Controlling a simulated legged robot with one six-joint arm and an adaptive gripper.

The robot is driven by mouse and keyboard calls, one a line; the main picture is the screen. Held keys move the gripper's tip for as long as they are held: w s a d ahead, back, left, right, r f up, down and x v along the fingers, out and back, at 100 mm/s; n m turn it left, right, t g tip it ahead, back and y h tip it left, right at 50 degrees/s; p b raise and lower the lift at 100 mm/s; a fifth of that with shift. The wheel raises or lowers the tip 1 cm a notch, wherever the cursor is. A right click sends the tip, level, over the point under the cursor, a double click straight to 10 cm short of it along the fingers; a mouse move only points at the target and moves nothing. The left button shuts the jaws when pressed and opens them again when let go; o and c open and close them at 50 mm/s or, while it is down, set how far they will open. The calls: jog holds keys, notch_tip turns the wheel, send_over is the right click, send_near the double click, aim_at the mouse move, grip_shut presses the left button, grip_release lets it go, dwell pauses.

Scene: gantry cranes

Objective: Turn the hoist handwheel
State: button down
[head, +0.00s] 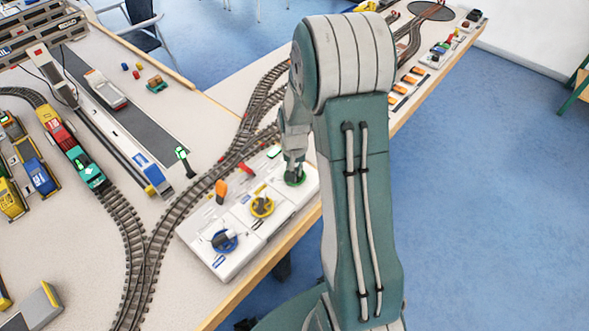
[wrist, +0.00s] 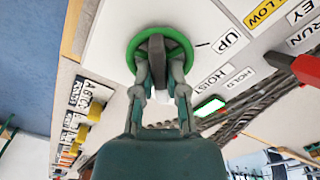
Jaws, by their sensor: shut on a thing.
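The hoist handwheel (wrist: 188,48) is a green ring with a grey bar across its middle, on a white panel beside labels reading HOIST and UP. In the head view the green handwheel (head: 297,183) is at the far right end of the white control panel, partly covered by my gripper (head: 293,167). My gripper (wrist: 160,80) is pointed at the wheel in the wrist view, with one finger on each side of the grey bar, shut on it. The fingers hide the near part of the ring.
The control panel (head: 206,256) also carries a yellow handwheel (head: 262,208), a blue handwheel (head: 224,241), an orange lever (head: 221,190) and a red lever (head: 246,168). Railway track (head: 180,210) runs just behind it. The table edge is in front, with open blue floor to the right.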

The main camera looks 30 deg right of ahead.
jog(key=shift+n, duration=4.8)
jog(key=c, duration=0.7)
grip_release()
jog(key=shift+o, duration=0.2)
